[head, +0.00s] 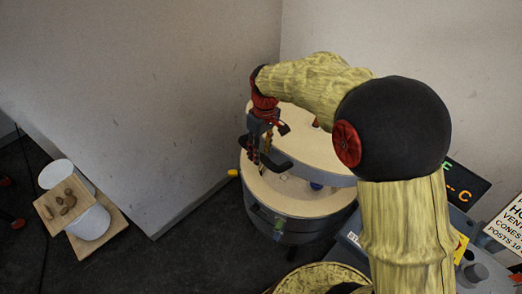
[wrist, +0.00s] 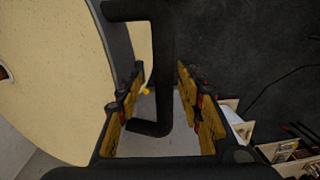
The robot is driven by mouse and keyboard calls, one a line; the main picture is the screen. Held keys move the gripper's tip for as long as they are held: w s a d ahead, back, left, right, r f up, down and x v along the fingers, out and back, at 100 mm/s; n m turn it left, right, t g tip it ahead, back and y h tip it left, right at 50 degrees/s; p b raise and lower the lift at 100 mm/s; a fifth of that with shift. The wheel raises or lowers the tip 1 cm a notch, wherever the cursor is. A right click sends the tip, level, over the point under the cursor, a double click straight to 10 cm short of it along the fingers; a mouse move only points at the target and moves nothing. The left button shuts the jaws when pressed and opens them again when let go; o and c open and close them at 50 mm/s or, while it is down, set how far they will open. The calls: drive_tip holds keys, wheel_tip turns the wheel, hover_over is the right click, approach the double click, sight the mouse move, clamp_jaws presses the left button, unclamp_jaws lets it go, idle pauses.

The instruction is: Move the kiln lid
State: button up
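The kiln (head: 282,229) is a round, dark-sided drum with a cream top, at the centre of the head view. Its lid (head: 318,152) is a thick cream disc with a dark rim, sitting above the drum and partly hidden by my arm. The lid's cream face also fills the left of the wrist view (wrist: 60,75). A black bar handle (wrist: 160,70) sticks out from the lid's edge. My gripper (head: 259,157) is at the lid's left edge. In the wrist view its fingers (wrist: 160,112) are apart, with the handle between them and gaps on both sides.
A yellow knob (head: 233,172) sticks out at the kiln's left. A white bucket (head: 93,222) and wooden boards with brown lumps stand at far left. A control panel and a sign (head: 510,225) are at right. Dark floor is clear between bucket and kiln; walls stand close behind.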

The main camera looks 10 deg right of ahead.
drive_tip(key=shift+r, duration=0.1)
wheel_tip(320, 180, up, 12)
drive_tip(key=shift+w+d, duration=0.3)
drive_tip(key=shift+d, duration=0.15)
idle(0.4)
drive_tip(key=s+d+f+m+t+b, duration=0.2)
drive_tip(key=s+f+b, duration=0.1)
drive_tip(key=s, duration=0.5)
drive_tip(key=s+d+f+m+t+b, duration=0.2)
drive_tip(key=s+d+f+b, duration=0.1)
drive_tip(key=s+b, duration=0.3)
drive_tip(key=s+d+f+m+t+b, duration=0.2)
drive_tip(key=s+b, duration=0.3)
drive_tip(key=s, duration=0.5)
drive_tip(key=shift+d+f+m+h, duration=0.3)
drive_tip(key=shift+f+m+h, duration=0.1)
